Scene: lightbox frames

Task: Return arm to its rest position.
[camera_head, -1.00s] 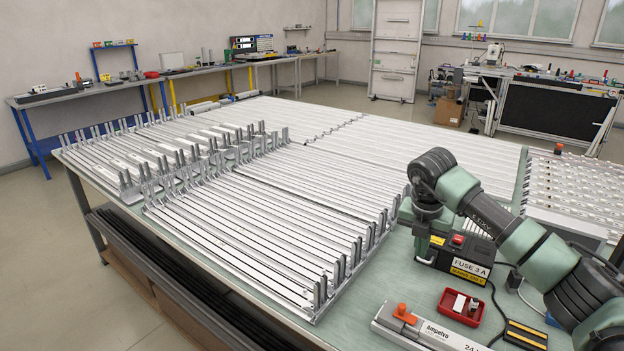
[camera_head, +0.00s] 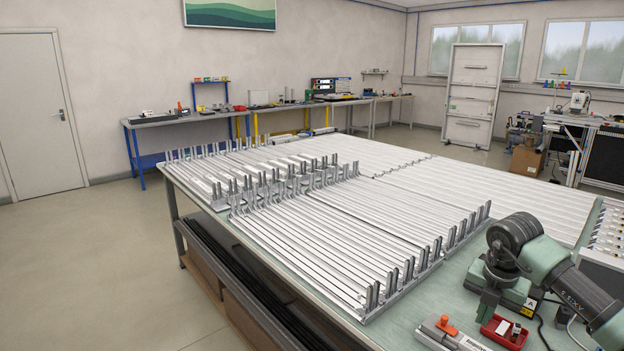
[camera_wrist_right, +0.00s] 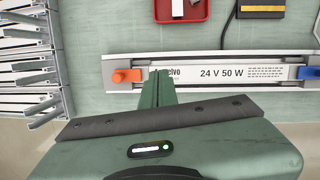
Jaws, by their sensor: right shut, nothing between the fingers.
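My right gripper (camera_head: 489,303) is at the lower right of the head view, over the table's near right part. In the right wrist view its green fingers (camera_wrist_right: 158,88) are shut together with nothing between them. They overlap the edge of a silver power supply marked 24 V 50 W (camera_wrist_right: 215,72) in that picture; I see no contact. The power supply's orange-capped end (camera_head: 445,325) shows in the head view, left of the gripper. My left gripper is not in view.
The green table (camera_head: 407,318) carries rows of silver frame profiles (camera_head: 330,255) left of my arm. A red tray (camera_head: 493,332) lies close to the gripper; it also shows in the right wrist view (camera_wrist_right: 181,14). Open floor (camera_head: 90,270) lies left of the table.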

